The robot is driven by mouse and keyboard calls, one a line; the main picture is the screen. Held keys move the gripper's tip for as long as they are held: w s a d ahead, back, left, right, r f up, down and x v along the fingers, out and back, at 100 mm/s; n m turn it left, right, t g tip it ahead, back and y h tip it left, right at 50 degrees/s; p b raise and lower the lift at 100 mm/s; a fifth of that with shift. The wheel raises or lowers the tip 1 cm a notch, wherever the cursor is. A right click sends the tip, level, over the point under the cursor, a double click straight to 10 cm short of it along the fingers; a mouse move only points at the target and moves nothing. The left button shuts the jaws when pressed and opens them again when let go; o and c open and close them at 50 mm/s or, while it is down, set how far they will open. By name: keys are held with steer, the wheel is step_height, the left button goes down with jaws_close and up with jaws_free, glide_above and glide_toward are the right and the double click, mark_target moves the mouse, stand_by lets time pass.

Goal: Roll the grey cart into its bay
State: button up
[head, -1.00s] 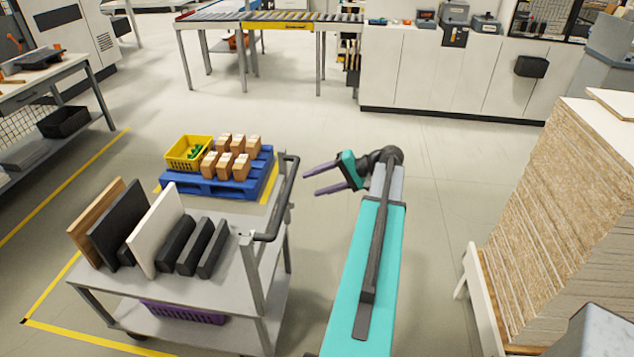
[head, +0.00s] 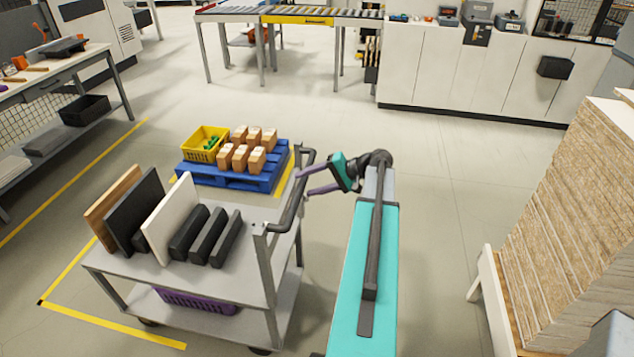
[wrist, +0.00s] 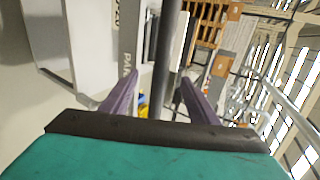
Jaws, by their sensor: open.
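The grey cart (head: 255,285) stands at the lower left in the head view, with a dark upright handle (head: 292,205) on its right end. My gripper (head: 304,184) is open, and its purple fingertips are at the handle. In the wrist view a dark bar (wrist: 168,60) runs between the two fingers of my gripper (wrist: 158,80); I cannot tell whether they touch it. Yellow floor lines (head: 115,325) mark a bay at the cart's left and front; the cart covers part of the marked area.
Upright boards (head: 130,215) and dark blocks ride on the cart, with a purple crate (head: 195,300) below. A blue pallet (head: 235,178) with boxes and a yellow basket is behind it. A workbench (head: 50,90) is left, a board stack (head: 560,220) right. Floor beyond my arm is clear.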

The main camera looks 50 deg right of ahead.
steer(key=shift+b+x, duration=0.55)
steer(key=shift+x, duration=1.3)
steer(key=shift+c, duration=0.2)
